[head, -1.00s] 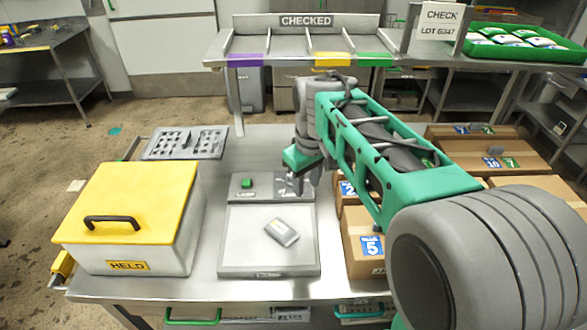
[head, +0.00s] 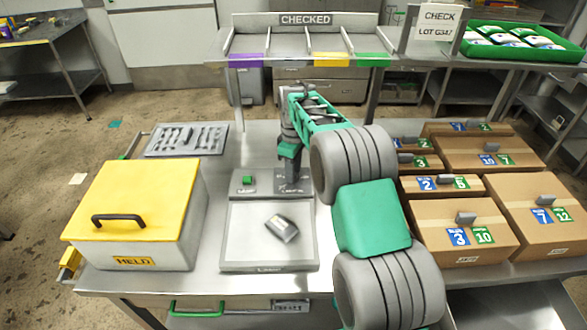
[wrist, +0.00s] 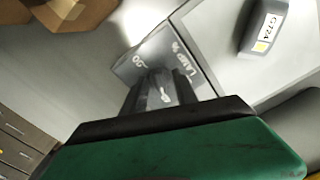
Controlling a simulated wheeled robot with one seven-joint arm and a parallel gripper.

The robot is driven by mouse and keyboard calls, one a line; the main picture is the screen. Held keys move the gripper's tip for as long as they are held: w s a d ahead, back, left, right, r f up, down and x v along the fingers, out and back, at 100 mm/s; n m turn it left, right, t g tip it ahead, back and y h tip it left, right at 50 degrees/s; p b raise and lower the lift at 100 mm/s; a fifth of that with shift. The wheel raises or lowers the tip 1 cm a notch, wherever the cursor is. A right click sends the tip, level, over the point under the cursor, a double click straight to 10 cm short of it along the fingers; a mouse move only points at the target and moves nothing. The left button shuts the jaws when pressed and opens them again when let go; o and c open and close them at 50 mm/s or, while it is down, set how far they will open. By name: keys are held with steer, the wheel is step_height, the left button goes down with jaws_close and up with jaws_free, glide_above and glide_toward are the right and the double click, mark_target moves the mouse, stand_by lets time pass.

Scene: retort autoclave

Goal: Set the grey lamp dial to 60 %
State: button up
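The lamp control panel (head: 262,180) is a grey strip at the back of the light plate, with a green button (head: 248,180) on its left. My gripper (head: 291,186) points down over the panel's right part and hides the grey dial there in the head view. In the wrist view the panel (wrist: 134,68) shows "LAMP %" print. The two fingers of my gripper (wrist: 162,78) stand apart on either side of a grey part with a white mark (wrist: 165,95), apparently the dial. I cannot tell whether the fingers touch it, nor read the setting.
A grey pouch (head: 282,228) marked G724 lies on the light plate (head: 240,250). A yellow-lidded box (head: 140,205) stands left, a slotted grey tray (head: 186,139) behind it. Cardboard boxes (head: 458,215) fill the right. The CHECKED shelf (head: 305,45) spans the back.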

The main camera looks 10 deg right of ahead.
steer(key=shift+f, duration=0.15)
jaws_close()
stand_by(0.5)
